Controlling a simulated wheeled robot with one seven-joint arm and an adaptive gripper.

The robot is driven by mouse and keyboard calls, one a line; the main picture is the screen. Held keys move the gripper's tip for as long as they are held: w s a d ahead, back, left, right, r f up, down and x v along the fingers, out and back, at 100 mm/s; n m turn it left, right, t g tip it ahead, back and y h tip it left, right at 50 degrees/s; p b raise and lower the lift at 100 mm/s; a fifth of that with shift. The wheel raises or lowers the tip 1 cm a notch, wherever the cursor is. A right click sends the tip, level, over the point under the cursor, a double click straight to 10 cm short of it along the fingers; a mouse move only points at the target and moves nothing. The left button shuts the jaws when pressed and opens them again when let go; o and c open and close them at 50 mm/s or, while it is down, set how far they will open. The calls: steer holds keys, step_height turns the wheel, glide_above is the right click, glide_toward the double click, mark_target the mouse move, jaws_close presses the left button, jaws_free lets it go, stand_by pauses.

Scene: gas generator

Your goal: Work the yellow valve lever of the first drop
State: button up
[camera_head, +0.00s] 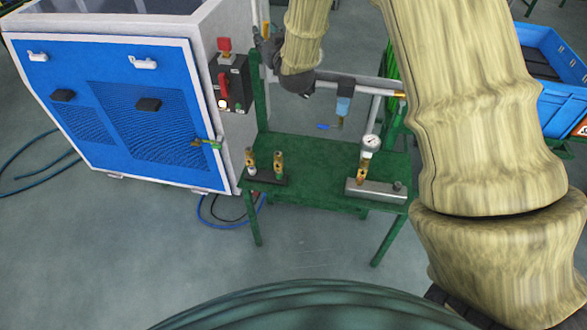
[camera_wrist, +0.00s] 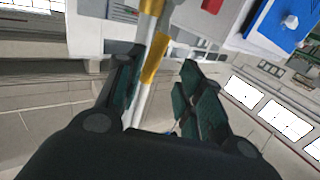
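My gripper (camera_head: 264,46) is at the back of the green stand, beside its left post and the generator's right side. In the wrist view my gripper (camera_wrist: 158,78) has its two dark fingers spread apart. A pale pipe with yellow parts (camera_wrist: 154,60) runs between and beyond them; I cannot tell whether the fingers touch it. I cannot tell whether one yellow part is the valve lever. In the head view, my arm and gripper hide part of the pipework.
The green stand (camera_head: 320,150) carries brass fittings (camera_head: 278,163) and a pressure gauge (camera_head: 370,143). The blue-fronted generator (camera_head: 120,100) stands left, with a red-handled switch box (camera_head: 230,80). A blue crate (camera_head: 560,90) is at right. Hoses lie on the floor; the front floor is mostly clear.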

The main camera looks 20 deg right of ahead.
steer(key=s+b, duration=0.2)
steer(key=s, duration=0.4)
steer(key=s+f+g, duration=0.3)
steer(key=s+f, duration=0.3)
steer(key=f, duration=0.5)
steer(key=s+a+f+g, duration=0.1)
steer(key=s+f+g, duration=0.2)
steer(key=s+f, duration=0.3)
steer(key=s+a+f+g, duration=0.1)
steer(key=s+f, duration=0.6)
steer(key=f, duration=0.8)
steer(key=shift+f+g+p, duration=0.3)
steer(key=shift+g+p, duration=0.05)
steer(key=shift+g, duration=0.55)
steer(key=shift+s, duration=0.1)
steer(key=shift+c, duration=0.3)
